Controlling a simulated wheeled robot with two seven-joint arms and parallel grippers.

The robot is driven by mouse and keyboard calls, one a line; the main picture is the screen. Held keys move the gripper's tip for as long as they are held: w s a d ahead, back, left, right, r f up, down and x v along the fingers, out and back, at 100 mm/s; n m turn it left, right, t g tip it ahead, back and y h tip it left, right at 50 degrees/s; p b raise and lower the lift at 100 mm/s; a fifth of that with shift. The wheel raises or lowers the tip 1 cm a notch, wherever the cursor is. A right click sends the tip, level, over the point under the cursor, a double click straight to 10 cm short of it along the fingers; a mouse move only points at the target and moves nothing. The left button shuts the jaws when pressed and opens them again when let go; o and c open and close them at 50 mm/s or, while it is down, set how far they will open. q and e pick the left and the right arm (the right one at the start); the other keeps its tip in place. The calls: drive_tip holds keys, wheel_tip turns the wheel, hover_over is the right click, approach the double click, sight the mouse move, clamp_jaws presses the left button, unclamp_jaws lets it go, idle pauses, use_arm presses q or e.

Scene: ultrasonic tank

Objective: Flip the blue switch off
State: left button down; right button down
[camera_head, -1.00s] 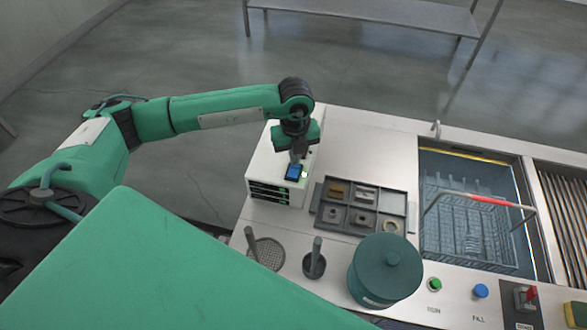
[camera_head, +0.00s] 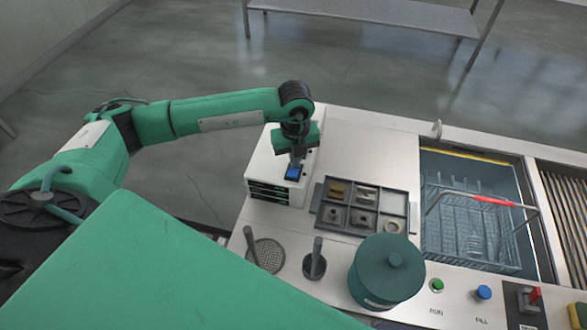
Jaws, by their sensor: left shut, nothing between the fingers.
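The blue switch (camera_head: 293,173) sits on top of the white box (camera_head: 268,161) at the left end of the counter. My left gripper (camera_head: 296,160) points down from above at the switch, shut and empty, with its tips at or just above the switch's back edge. I cannot tell whether they touch. The switch's far edge is partly hidden by the fingers. My right gripper is not in view.
A grey compartment tray (camera_head: 383,200) with small parts lies right of the box. A teal lidded pot (camera_head: 386,271), a mesh strainer (camera_head: 266,254) and a basin with a wire basket (camera_head: 468,228) stand nearby. Green (camera_head: 437,285) and blue (camera_head: 483,292) buttons are at the front.

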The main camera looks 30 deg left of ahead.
use_arm(q)
wheel_tip(320, 180, up, 7)
drive_tip(key=p, duration=0.3)
idle(0.5)
drive_tip(key=shift+s, duration=0.1)
idle(0.4)
